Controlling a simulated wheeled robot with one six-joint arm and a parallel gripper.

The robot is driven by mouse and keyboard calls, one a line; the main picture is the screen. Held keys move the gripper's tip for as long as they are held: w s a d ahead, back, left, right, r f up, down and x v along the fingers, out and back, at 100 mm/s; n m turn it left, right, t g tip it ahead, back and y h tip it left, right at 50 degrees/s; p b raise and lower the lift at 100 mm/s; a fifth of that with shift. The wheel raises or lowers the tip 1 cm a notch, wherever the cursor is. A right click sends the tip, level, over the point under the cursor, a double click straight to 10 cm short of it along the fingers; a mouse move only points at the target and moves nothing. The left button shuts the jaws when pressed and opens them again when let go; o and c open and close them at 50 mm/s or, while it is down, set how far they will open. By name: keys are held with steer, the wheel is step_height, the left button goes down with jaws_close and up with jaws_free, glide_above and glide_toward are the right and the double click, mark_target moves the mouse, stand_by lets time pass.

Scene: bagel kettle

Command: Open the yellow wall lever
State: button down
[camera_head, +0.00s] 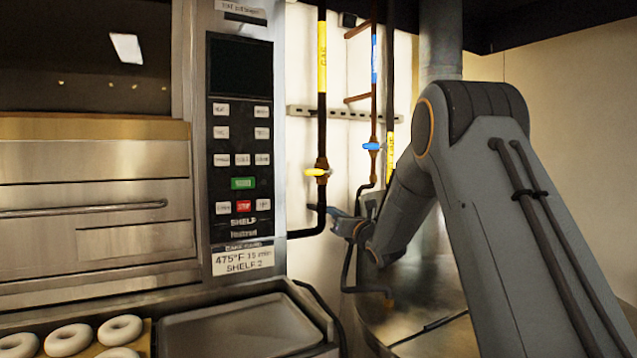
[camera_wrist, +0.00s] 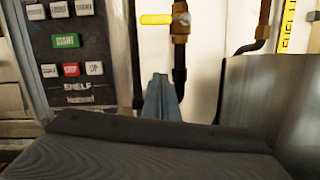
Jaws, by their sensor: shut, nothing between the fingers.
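The yellow wall lever (camera_head: 316,172) sits on a brass valve on the dark vertical pipe with the yellow label, right of the oven panel. Its handle lies horizontal, across the pipe's line, and points left. In the wrist view the lever (camera_wrist: 156,19) is near the top edge, left of the brass valve (camera_wrist: 181,22). My gripper (camera_head: 336,212) is below and slightly right of the lever, apart from it. In the wrist view my gripper (camera_wrist: 160,80) is shut and empty, below the lever. The depth gap between them is hard to judge.
A blue lever (camera_head: 371,146) sits on another pipe to the right. The oven control panel (camera_head: 240,140) is on the left. A metal kettle (camera_head: 420,300) stands below my arm. Bagels (camera_head: 68,340) lie at bottom left. Dark pipes bend close to my gripper.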

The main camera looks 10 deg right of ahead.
mark_target(320, 172)
steer(key=shift+w+a+r+n+t+y, duration=0.15)
steer(key=shift+r+n+y, duration=0.15)
steer(key=shift+r+n, duration=0.3)
steer(key=shift+w+r+n+t+y, duration=0.15)
steer(key=shift+r+n+y, duration=0.2)
steer(key=shift+n, duration=0.35)
steer(key=w+a+r+p, duration=0.3)
steer(key=w+r+p, duration=0.3)
steer(key=w, duration=0.3)
steer(key=shift+r, duration=0.2)
